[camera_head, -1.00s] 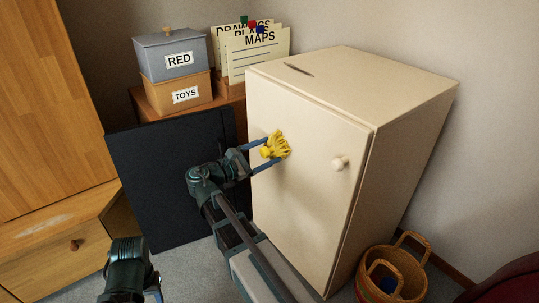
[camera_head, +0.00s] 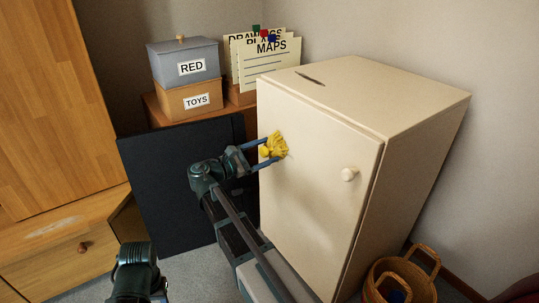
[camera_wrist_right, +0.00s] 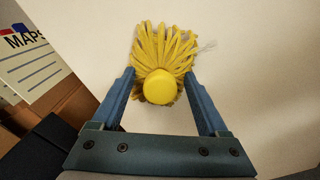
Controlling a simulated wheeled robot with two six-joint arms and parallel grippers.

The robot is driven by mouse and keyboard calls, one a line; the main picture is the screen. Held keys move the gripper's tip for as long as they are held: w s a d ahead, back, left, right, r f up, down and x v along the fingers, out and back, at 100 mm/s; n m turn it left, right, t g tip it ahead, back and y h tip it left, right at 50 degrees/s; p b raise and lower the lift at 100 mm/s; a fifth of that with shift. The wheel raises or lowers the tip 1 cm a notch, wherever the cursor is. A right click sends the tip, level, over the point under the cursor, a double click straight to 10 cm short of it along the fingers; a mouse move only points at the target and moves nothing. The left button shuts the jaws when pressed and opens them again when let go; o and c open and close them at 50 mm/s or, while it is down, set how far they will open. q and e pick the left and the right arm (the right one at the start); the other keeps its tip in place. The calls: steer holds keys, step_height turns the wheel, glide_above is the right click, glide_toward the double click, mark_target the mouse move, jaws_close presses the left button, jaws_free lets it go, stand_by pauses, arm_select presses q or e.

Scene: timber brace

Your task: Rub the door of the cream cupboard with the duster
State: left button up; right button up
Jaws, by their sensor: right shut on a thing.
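The cream cupboard (camera_head: 365,140) stands right of centre, with its door (camera_head: 312,200) facing me and closed. My right gripper (camera_head: 263,152) is shut on the yellow duster (camera_head: 276,145), at the upper left of the door. In the right wrist view the duster's strands (camera_wrist_right: 163,48) spread against the cream surface, and its round yellow end (camera_wrist_right: 159,87) sits between the fingers. The strands appear to touch the door. Part of my left arm shows at the lower left; its fingertips are not clear.
A dark panel (camera_head: 180,185) stands left of the cupboard. Behind it are a grey RED box (camera_head: 185,62), a TOYS box (camera_head: 190,100) and MAPS cards (camera_head: 270,60). A wicker basket (camera_head: 405,275) is at the lower right. A wooden drawer unit (camera_head: 60,255) is at the left.

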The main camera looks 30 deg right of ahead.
mark_target(262, 153)
steer(key=shift+s+a, duration=0.15)
steer(key=shift+a, duration=1.4)
steer(key=shift+s+a, duration=0.1)
steer(key=shift+a, duration=1.4)
steer(key=shift+s+a, duration=0.1)
steer(key=shift+a, duration=1.4)
steer(key=shift+r, duration=0.15)
step_height(262, 153, up, 50)
steer(key=p, duration=5)
steer(key=shift+f, duration=0.2)
